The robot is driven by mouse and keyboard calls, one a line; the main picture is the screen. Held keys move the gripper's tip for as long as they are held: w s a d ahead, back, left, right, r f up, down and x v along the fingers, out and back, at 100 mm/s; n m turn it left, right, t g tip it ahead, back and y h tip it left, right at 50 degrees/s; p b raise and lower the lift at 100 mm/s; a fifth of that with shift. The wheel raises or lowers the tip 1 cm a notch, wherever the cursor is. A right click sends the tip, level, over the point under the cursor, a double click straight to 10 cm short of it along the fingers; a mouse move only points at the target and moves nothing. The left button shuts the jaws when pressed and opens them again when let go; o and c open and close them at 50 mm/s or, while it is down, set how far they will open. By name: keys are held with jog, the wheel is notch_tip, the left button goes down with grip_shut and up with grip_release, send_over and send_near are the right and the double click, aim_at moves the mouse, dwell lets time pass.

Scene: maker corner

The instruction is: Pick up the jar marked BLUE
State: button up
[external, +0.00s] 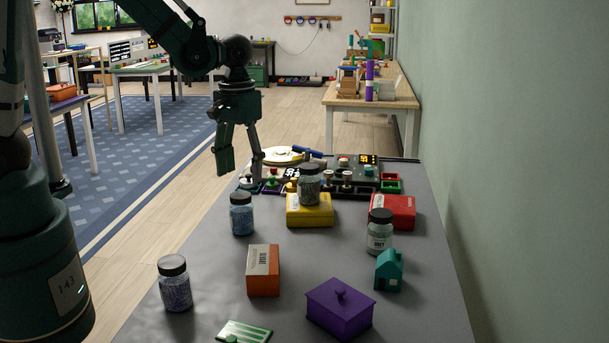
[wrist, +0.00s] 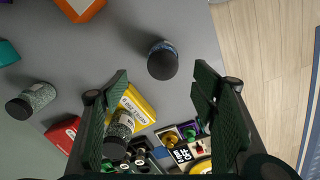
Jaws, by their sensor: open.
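A black-lidded jar with blue contents (external: 241,216) stands upright on the grey table, left of the yellow box; its top also shows in the wrist view (wrist: 163,64). Another jar with bluish-purple contents (external: 175,290) stands at the near left. A jar with dark greenish contents (external: 309,187) stands on the yellow box, and a grey-green jar (external: 379,236) stands at the right. I cannot read a BLUE mark on any jar. My gripper (external: 240,165) is open and empty, above the blue-filled jar and apart from it; in the wrist view that jar shows between its fingers (wrist: 161,76).
An orange box (external: 264,281), purple lidded box (external: 340,310) and teal house (external: 389,274) stand nearer. Panels and trays (external: 356,171) fill the far end. The wall bounds the right side.

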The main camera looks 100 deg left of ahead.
aim_at(242, 195)
notch_tip(242, 195, down, 7)
jog(key=shift+r, duration=0.2)
jog(key=shift+f, duration=0.15)
jog(key=shift+f, duration=0.8)
jog(key=shift+f+b, duration=0.3)
jog(key=shift+f, duration=0.05)
jog(key=shift+s+f+b, duration=0.15)
jog(key=shift+f+b, duration=0.1)
jog(key=shift+f, duration=0.6)
jog(key=shift+s+f+b, duration=0.15)
jog(key=shift+f+b, duration=0.1)
jog(key=shift+f, duration=1.5)
jog(key=c, duration=1.2)
